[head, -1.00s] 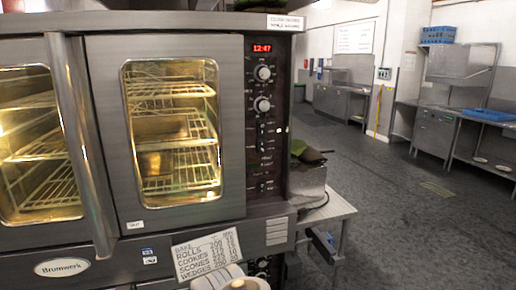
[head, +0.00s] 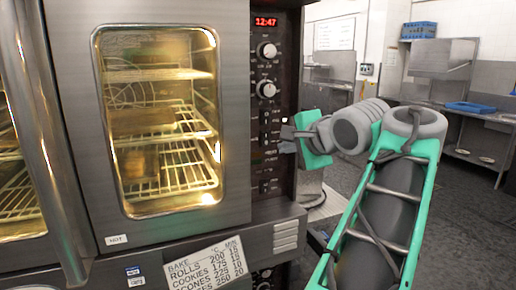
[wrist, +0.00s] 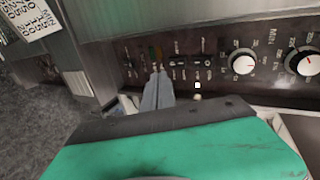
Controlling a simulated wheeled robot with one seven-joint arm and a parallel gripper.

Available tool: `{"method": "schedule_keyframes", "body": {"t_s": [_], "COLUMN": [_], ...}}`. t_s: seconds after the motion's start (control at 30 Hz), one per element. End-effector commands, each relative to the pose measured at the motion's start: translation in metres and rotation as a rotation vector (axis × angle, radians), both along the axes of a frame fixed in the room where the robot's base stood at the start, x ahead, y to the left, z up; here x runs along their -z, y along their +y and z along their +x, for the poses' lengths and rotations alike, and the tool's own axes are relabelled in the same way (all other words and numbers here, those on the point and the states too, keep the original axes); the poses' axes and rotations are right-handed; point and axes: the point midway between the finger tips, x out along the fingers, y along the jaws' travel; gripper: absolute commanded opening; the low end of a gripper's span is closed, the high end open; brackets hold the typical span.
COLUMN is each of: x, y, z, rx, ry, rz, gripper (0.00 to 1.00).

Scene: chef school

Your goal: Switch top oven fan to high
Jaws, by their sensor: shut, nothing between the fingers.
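The top oven's dark control panel (head: 282,90) stands right of its glass door, with a red 12:47 clock, two round knobs and small rocker switches (head: 265,117) below them. The switch labels are too small to read, so I cannot tell which is the fan switch. My gripper (head: 286,132) is shut and empty at the panel's right side, level with the switches. In the wrist view, my gripper's narrow fingertips (wrist: 158,74) point at the panel beside the switches (wrist: 204,63). I cannot tell whether they touch it. The knobs (wrist: 242,64) lie to the right there.
The oven door (head: 225,120) is closed, with lit racks inside and a long handle (head: 45,150) at left. A paper baking chart (head: 210,264) hangs below. A low metal table stands behind my arm. Steel counters (head: 480,130) line the far right; open floor lies between.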

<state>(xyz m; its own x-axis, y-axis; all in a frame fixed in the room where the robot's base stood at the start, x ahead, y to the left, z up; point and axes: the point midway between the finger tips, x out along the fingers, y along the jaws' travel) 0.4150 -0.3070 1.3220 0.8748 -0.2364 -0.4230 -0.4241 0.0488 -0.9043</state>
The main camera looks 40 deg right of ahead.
Motion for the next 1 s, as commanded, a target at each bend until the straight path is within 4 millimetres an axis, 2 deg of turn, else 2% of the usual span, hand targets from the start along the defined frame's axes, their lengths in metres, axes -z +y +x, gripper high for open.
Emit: {"method": "schedule_keyframes", "body": {"t_s": [0.03, 0.13, 0.47, 0.67, 1.0], "x": [-0.004, -0.01, -0.009, 0.004, 0.032], "y": [-0.01, -0.014, -0.015, -0.02, -0.038], "z": [-0.01, -0.018, -0.015, 0.011, 0.077], "rx": [0.03, 0.051, 0.052, 0.045, 0.044], "ry": [-0.018, -0.035, -0.036, -0.036, -0.034], "rz": [0.022, 0.049, 0.052, 0.053, 0.053], "gripper": [0.0, 0.0, 0.0, 0.0, 0.0]}}
